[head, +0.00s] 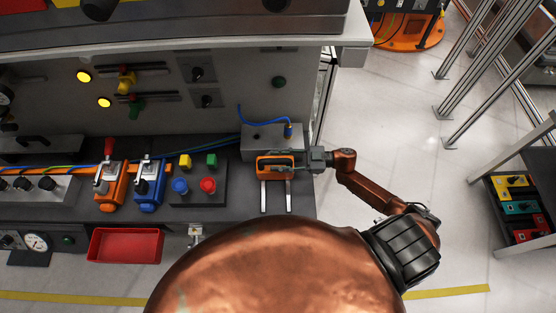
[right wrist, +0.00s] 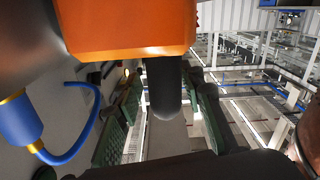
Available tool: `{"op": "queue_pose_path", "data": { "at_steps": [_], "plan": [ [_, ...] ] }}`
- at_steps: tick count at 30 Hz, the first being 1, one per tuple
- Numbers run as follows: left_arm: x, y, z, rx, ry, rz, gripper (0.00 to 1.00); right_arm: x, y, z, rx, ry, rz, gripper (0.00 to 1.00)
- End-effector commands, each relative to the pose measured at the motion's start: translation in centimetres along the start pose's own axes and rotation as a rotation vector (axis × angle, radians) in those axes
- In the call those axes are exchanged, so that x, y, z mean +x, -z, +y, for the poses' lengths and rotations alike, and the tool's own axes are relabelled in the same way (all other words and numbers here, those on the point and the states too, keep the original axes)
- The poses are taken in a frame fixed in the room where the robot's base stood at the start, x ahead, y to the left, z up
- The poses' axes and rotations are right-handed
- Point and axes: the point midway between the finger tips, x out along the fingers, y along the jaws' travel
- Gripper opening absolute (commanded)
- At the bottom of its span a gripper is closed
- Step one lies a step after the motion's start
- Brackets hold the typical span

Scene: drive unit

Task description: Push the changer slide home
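The changer slide (head: 262,162) is an orange block with a dark handle. It sits on two pale rails (head: 264,197) that run out toward the bench's front edge, in front of a grey block (head: 262,133). My right gripper (head: 292,163) reaches in from the right at the slide. In the right wrist view the orange body (right wrist: 125,28) fills the top, and its dark handle (right wrist: 164,85) hangs between the two green-padded fingers. The fingers look apart, with gaps beside the handle. Contact at the fingertips is unclear. My left gripper is not in view.
A blue hose with a plug (head: 288,131) rises from the grey block, close to the gripper. Left of the slide stand a panel of coloured buttons (head: 207,197), a blue clamp unit (head: 149,190) and an orange one (head: 108,190). A red tray (head: 125,260) lies in front.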

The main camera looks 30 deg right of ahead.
Motion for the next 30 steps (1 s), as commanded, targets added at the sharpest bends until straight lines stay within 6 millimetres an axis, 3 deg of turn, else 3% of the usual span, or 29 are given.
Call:
{"op": "queue_pose_path", "data": {
  "at_steps": [2,8,21,30],
  "plan": [
    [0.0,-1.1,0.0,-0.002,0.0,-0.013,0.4,-0.1,0.0,-0.1,0.001,0.001,0.0,0.36],
    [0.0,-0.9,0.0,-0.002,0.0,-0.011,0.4,-2.0,-0.1,-0.1,0.003,0.0,-0.003,0.36],
    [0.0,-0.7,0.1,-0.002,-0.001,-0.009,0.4,-10.4,-0.1,0.0,0.001,-0.001,-0.003,0.36],
    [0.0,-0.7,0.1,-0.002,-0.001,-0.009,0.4,-12.0,0.0,0.0,-0.001,0.0,0.001,0.36]
  ]
}}
